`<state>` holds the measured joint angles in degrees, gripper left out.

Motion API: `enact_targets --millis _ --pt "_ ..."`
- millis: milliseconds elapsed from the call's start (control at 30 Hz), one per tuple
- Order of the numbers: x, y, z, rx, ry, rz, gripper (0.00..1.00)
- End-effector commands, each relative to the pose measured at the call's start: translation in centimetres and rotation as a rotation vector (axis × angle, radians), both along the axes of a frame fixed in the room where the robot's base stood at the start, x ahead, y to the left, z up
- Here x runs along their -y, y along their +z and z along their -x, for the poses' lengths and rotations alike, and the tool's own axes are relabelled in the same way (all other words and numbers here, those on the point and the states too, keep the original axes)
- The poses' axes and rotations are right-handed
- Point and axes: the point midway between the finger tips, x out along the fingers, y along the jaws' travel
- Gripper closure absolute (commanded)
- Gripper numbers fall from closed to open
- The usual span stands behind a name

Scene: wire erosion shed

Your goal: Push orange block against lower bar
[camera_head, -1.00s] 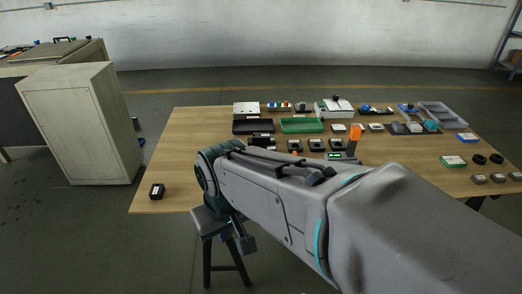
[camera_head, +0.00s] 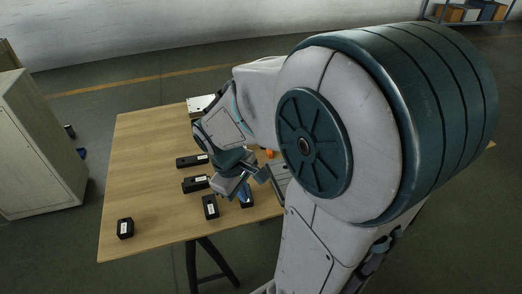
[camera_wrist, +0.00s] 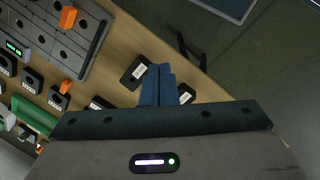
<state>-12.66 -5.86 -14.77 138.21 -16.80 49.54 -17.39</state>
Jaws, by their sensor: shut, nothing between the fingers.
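An orange block (camera_wrist: 68,17) sits on a grey plate with round holes (camera_wrist: 42,44) at the upper left of the wrist view. A second orange piece (camera_wrist: 66,86) lies near the plate's lower edge, beside black blocks. In the head view, a small orange piece (camera_head: 269,154) and part of the grey plate (camera_head: 281,178) show beside my arm. My gripper (camera_wrist: 160,70) is shut and empty, apart from both orange pieces, with black labelled blocks near its fingertips. In the head view my gripper (camera_head: 247,190) is over the table's front part. I cannot tell which part is the lower bar.
Black labelled blocks (camera_head: 195,183) lie near my gripper on the wooden table (camera_head: 140,160). One black block (camera_head: 125,228) stands alone at the front left corner. The table's left part is mostly clear. A cabinet (camera_head: 38,150) stands to the left. My arm hides the table's right side.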

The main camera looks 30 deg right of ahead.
Motion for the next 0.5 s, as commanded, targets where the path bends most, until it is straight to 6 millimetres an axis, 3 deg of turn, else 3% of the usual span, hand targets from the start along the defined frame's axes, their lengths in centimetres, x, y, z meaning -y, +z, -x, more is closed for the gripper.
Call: enact_targets --millis 233,500 --pt "4.8 -2.7 -2.6 -0.256 0.361 0.211 1.0" --pt "8.7 -3.6 -4.7 -0.493 0.666 0.39 1.0"
